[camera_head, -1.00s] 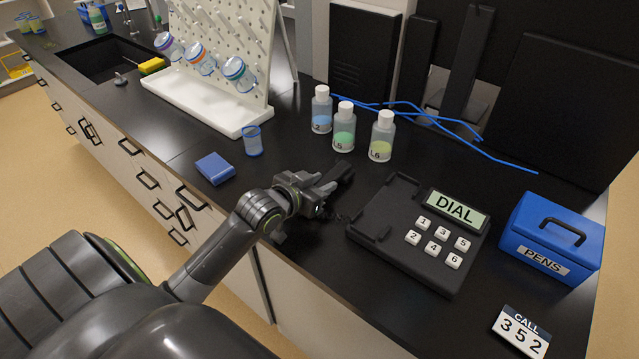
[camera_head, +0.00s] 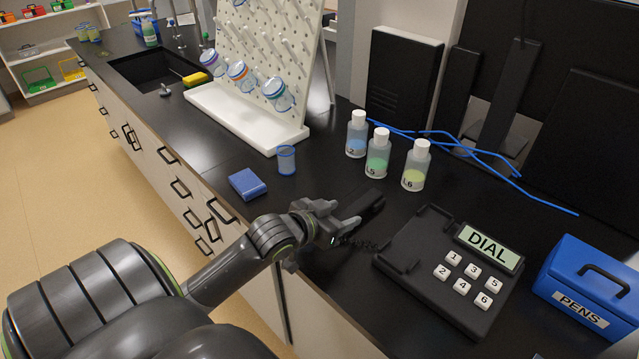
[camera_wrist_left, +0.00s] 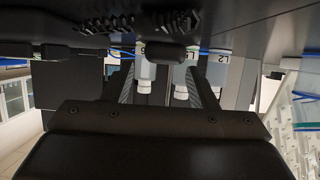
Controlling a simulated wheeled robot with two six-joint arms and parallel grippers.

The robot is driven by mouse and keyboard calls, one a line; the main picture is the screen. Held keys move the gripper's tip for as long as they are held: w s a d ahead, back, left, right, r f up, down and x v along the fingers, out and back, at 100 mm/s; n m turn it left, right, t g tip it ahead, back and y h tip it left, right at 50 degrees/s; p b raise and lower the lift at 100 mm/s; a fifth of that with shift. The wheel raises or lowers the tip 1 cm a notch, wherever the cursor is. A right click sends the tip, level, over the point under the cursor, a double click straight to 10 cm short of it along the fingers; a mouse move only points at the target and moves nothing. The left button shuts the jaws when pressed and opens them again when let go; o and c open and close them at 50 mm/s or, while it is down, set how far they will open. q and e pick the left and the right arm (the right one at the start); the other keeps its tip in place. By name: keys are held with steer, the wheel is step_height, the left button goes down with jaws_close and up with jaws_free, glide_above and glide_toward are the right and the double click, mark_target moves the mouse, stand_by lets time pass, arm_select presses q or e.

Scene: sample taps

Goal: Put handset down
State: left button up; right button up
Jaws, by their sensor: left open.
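The black handset (camera_head: 367,203) appears to lie on the dark counter (camera_head: 330,300), left of the dial phone base (camera_head: 400,235) and off its empty cradle. Its coiled cord (camera_head: 358,243) lies between it and the base. My left gripper (camera_head: 342,216) is open at the near left end of the handset, low over the counter. Whether the fingers touch it I cannot tell. In the left wrist view, which is upside down, a dark rounded piece (camera_wrist_left: 166,53), likely the handset's end, shows ahead between the fingers. My right gripper is not in view.
Several labelled bottles (camera_head: 378,155) stand behind the handset. A blue box (camera_head: 247,184) and a small blue cup (camera_head: 286,160) are to the left. A blue PENS case (camera_head: 588,285) stands right of the phone. Blue cables (camera_head: 470,150) run along the back.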

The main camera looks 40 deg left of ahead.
arm_select(q)
steer(key=v, duration=0.8)
steer(key=shift+a+r+p, duration=0.1)
steer(key=shift+r+p, duration=0.1)
steer(key=shift+p, duration=0.1)
